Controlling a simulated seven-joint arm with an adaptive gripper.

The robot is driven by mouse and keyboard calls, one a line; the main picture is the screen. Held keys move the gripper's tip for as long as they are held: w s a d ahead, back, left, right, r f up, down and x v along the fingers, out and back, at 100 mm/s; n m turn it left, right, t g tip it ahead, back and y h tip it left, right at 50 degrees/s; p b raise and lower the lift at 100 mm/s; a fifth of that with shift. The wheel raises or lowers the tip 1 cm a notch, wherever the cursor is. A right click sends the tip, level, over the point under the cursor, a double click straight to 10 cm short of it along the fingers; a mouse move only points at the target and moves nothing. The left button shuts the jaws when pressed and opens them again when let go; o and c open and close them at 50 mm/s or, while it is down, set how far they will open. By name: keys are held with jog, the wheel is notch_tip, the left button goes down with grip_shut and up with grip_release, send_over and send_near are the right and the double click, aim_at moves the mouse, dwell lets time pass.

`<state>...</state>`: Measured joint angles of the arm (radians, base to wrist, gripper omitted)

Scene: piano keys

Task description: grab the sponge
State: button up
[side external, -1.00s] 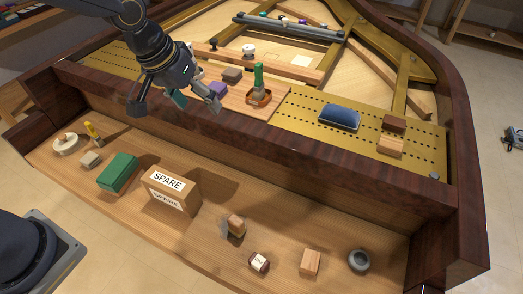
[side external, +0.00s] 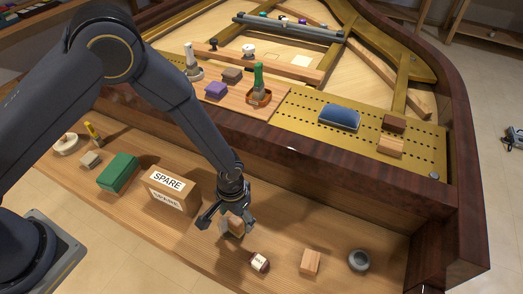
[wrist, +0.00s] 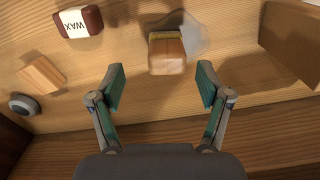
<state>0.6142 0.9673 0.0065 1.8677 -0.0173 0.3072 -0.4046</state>
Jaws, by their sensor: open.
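No thing in view is plainly a sponge. A small tan-brown block (side external: 235,226) with a yellowish, rough-looking far edge sits on the lower wooden shelf, beside a greyish translucent patch. It also shows in the wrist view (wrist: 167,56). I cannot tell whether it is a sponge or a brush. My gripper (side external: 228,223) is above it, pointing down, open and empty. In the wrist view my gripper (wrist: 160,77) has its green-padded fingers spread, with the block between and slightly beyond the tips. The gripper partly hides the block in the side view.
A WAX container (side external: 259,262), a wooden block (side external: 310,262) and a grey ring (side external: 358,260) lie to the right. A SPARE box (side external: 171,190) and a green block (side external: 118,172) stand left. The dark piano rail (side external: 300,160) rises behind. A blue cushion (side external: 340,117) lies above.

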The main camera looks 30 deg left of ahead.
aim_at(236, 225)
jog(key=f, duration=0.6)
jog(key=shift+w+a+f, duration=0.2)
jog(key=shift+a, duration=0.15)
jog(key=shift+c, duration=0.4)
jog(key=c, duration=1.2)
